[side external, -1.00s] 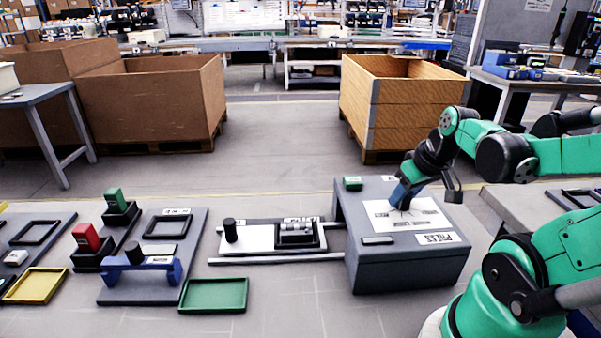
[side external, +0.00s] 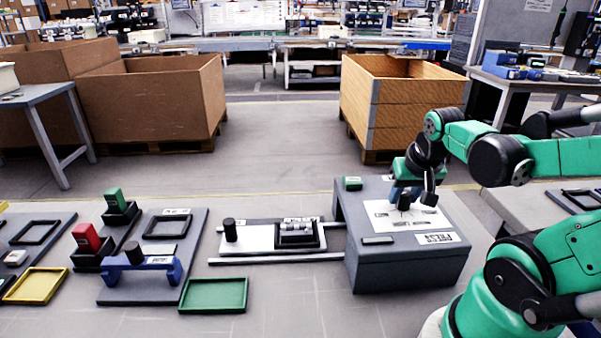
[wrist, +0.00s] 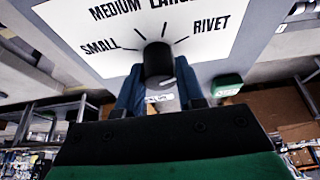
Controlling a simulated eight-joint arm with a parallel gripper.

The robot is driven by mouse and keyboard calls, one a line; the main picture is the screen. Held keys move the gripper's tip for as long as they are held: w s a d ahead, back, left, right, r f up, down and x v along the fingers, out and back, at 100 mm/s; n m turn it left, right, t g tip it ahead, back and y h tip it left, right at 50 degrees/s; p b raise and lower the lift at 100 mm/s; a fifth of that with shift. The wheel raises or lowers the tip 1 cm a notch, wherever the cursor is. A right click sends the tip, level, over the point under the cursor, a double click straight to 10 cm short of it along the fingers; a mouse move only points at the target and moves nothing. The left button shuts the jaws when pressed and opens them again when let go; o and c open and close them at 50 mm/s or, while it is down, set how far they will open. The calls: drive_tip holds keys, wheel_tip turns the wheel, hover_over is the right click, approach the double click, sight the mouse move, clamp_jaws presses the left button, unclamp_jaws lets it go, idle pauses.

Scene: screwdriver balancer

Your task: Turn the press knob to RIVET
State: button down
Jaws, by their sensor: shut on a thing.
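The press knob is a short black cylinder (wrist: 158,62) at the centre of a white dial plate (wrist: 108,57) in the wrist view. SMALL, MEDIUM, LARGE and RIVET are printed around it, with RIVET at the right. A small pale mark shows at the knob's lower edge; I cannot tell which label the knob points to. My gripper (wrist: 159,84) has its blue fingers on either side of the knob, shut on it. In the side view my gripper (side external: 405,194) is low over the dial plate (side external: 378,214) on the grey press box (side external: 408,264).
A green button (side external: 352,183) sits at the press's back left corner, and a dark bar (side external: 377,240) at its front. A rail fixture (side external: 260,237) joins the press at the left. Green (side external: 213,294) and yellow (side external: 36,285) trays lie further left.

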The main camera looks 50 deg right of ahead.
sight(406, 193)
drive_tip(key=c, duration=0.5)
unclamp_jaws()
drive_tip(key=shift+c, duration=0.2)
drive_tip(key=shift+v, duration=2.8)
drive_tip(key=w+a+n, duration=0.1)
drive_tip(key=a, duration=0.1)
drive_tip(key=w+a+n+t+y, duration=0.1)
drive_tip(key=w+n, duration=0.1)
drive_tip(key=w+a+n+t, duration=0.1)
drive_tip(key=w+a, duration=0.1)
drive_tip(key=shift+w+a+f+n, duration=0.15)
drive_tip(key=shift+a+f+n, duration=0.15)
drive_tip(key=shift+a+f, duration=0.05)
drive_tip(key=w+a+n+t+y, duration=0.2)
drive_tip(key=w+a+n, duration=0.1)
drive_tip(key=a, duration=0.5)
drive_tip(key=shift+f+n, duration=0.3)
drive_tip(key=shift+n, duration=0.5)
